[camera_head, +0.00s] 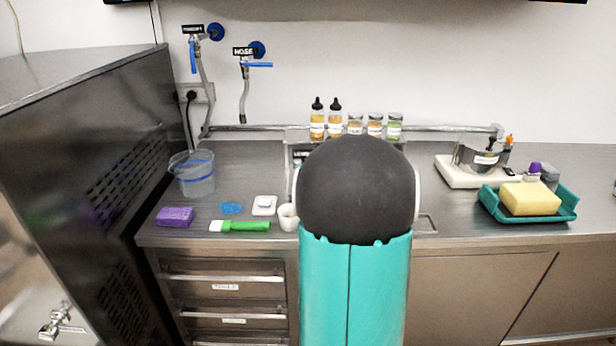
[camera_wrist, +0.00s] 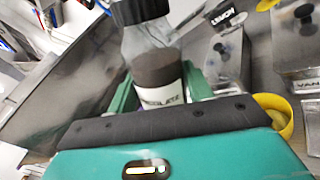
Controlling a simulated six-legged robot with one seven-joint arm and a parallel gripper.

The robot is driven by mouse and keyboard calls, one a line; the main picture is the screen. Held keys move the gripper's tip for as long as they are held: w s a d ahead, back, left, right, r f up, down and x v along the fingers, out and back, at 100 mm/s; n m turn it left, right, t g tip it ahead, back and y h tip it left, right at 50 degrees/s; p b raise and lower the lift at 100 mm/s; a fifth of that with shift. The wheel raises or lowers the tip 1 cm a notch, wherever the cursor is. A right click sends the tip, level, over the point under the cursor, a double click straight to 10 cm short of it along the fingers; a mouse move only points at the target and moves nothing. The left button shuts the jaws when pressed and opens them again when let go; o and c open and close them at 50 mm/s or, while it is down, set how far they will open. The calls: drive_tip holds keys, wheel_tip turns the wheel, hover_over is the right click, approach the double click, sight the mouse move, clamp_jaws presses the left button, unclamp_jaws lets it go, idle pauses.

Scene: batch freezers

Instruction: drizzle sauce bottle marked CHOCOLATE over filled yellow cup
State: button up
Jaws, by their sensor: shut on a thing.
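The sauce bottle (camera_wrist: 155,65) is clear with dark sauce inside, a black cap and a white label of which "OCOLATE" can be read in the wrist view. My gripper (camera_wrist: 160,95) is shut on it, with green fingers on both sides of the lower part. The cap points to the top of the wrist picture; I cannot tell the bottle's tilt in the room. The yellow cup (camera_wrist: 287,130) is at the right, beside and partly behind my gripper's body, with pale filling showing inside. In the head view my own arm hides the gripper, bottle and cup.
Steel containers marked LEMON (camera_wrist: 222,50) and "VAN" (camera_wrist: 300,45) stand near the bottle. Along the counter are a clear bucket (camera_head: 193,178), purple sponge (camera_head: 175,217), green brush (camera_head: 240,226), topping bottles (camera_head: 317,122), jars (camera_head: 375,127) and teal tray (camera_head: 565,206).

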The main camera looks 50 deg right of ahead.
drive_tip(key=shift+w+a+f, duration=0.1)
drive_tip(key=shift+w, duration=0.25)
drive_tip(key=shift+s+a+f+m, duration=0.15)
drive_tip(key=shift+s+a+m, duration=0.25)
drive_tip(key=shift+m, duration=0.4)
drive_tip(key=a+f+m, duration=0.1)
drive_tip(key=m, duration=0.1)
drive_tip(key=w+a+f+m, duration=0.1)
drive_tip(key=m, duration=0.1)
drive_tip(key=shift+a, duration=0.35)
drive_tip(key=m, duration=0.1)
drive_tip(key=f+m, duration=0.1)
drive_tip(key=m, duration=0.1)
drive_tip(key=shift+a+f, duration=0.2)
drive_tip(key=shift+a, duration=0.05)
drive_tip(key=m, duration=0.7)
drive_tip(key=shift+d+f+m, duration=0.15)
drive_tip(key=shift+d+m, duration=0.15)
drive_tip(key=shift+d, duration=0.05)
drive_tip(key=shift+s+d+r+m, duration=0.1)
drive_tip(key=shift+d+r+m, duration=0.25)
drive_tip(key=shift+r+m, duration=0.3)
drive_tip(key=shift+s+d+r+m, duration=0.1)
drive_tip(key=shift+d+r+m, duration=0.25)
drive_tip(key=shift+m, duration=0.5)
